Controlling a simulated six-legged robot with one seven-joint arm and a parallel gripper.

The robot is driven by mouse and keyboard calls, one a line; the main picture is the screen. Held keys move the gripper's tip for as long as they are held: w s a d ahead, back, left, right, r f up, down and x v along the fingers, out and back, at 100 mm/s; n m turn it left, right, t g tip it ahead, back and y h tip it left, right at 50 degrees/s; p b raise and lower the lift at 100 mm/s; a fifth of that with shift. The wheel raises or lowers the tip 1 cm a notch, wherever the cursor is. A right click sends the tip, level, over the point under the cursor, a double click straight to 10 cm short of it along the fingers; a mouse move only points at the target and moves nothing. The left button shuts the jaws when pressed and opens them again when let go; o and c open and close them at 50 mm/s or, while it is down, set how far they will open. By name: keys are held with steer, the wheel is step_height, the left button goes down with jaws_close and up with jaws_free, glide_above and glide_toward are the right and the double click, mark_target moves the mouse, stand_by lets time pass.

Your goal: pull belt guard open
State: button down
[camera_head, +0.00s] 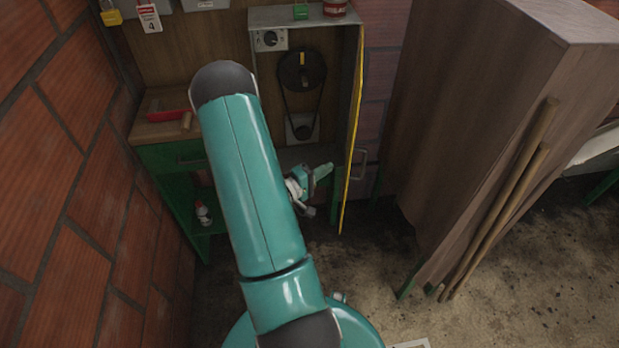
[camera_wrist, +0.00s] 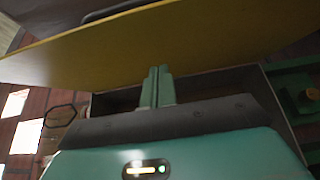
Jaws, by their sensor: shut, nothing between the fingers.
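The belt guard (camera_head: 353,110) is a tall hinged panel with a yellow edge, swung out from the right side of the cabinet. A metal pull handle (camera_head: 359,165) shows on its right, outer side. In the wrist view the guard's yellow face (camera_wrist: 190,38) spans the top. My gripper (camera_head: 326,170) is on the left, inner side of the guard, near its lower half. In the wrist view my gripper (camera_wrist: 158,72) has its green fingers together and empty, with the tips close to the yellow face. I cannot tell whether they touch it.
The open cabinet shows a large dark pulley (camera_head: 302,71), a belt and a lower pulley. A control box (camera_head: 271,39) sits at its top left. A brown hopper (camera_head: 465,110) with leaning wooden poles (camera_head: 500,215) stands to the right. A brick wall (camera_head: 65,170) closes the left.

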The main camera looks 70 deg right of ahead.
steer(key=shift+s+d, duration=0.2)
steer(key=shift+s, duration=0.75)
steer(key=shift+s+d, duration=0.2)
steer(key=shift+s, duration=0.7)
steer(key=shift+s, duration=0.1)
steer(key=s+d, duration=0.2)
steer(key=s, duration=0.5)
steer(key=shift+s, duration=0.3)
steer(key=shift+w, duration=0.15)
